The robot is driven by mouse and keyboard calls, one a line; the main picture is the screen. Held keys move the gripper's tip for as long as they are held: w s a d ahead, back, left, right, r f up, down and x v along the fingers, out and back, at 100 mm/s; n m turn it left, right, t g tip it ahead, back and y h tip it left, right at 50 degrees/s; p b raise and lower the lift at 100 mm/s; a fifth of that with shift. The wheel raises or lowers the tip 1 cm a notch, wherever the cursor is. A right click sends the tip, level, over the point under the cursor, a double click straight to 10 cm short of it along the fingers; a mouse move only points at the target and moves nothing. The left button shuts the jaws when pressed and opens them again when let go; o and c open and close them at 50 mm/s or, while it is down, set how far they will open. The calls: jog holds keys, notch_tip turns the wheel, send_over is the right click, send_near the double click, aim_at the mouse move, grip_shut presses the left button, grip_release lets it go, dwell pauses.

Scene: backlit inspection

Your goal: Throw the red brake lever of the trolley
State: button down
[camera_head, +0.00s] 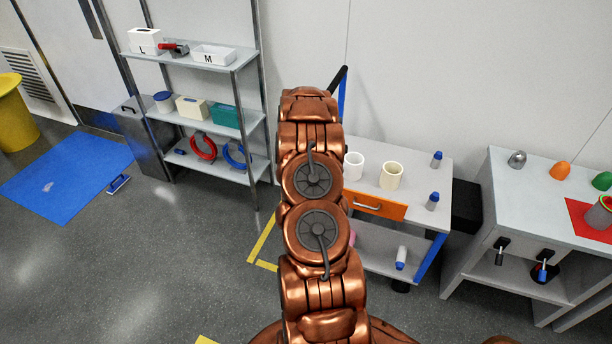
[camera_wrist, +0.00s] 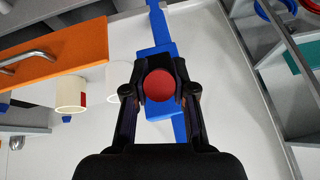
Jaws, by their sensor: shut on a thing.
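The trolley (camera_head: 415,164) stands at the centre right of the head view, with a pale top, an orange drawer (camera_head: 376,205) and blue uprights. In the wrist view the round red knob of the brake lever (camera_wrist: 160,85) shows between the fingers of my gripper (camera_wrist: 160,92). The black fingers are closed on it from both sides. A blue bar and block (camera_wrist: 154,50) of the trolley lie behind the knob. The lever's shaft is hidden. In the head view my own arm covers my gripper, the lever and the trolley's left end.
A white cup (camera_head: 353,166) and a cream cup (camera_head: 391,176) stand on the trolley top. Small blue-capped bottles (camera_head: 432,201) stand at its right side. A grey shelf unit (camera_head: 197,110) is at left, a grey bench (camera_head: 530,190) at right.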

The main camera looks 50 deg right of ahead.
jog(key=c, duration=0.9)
grip_release()
jog(key=shift+d, duration=0.1)
jog(key=shift+r, duration=0.1)
jog(key=shift+v, duration=5.9)
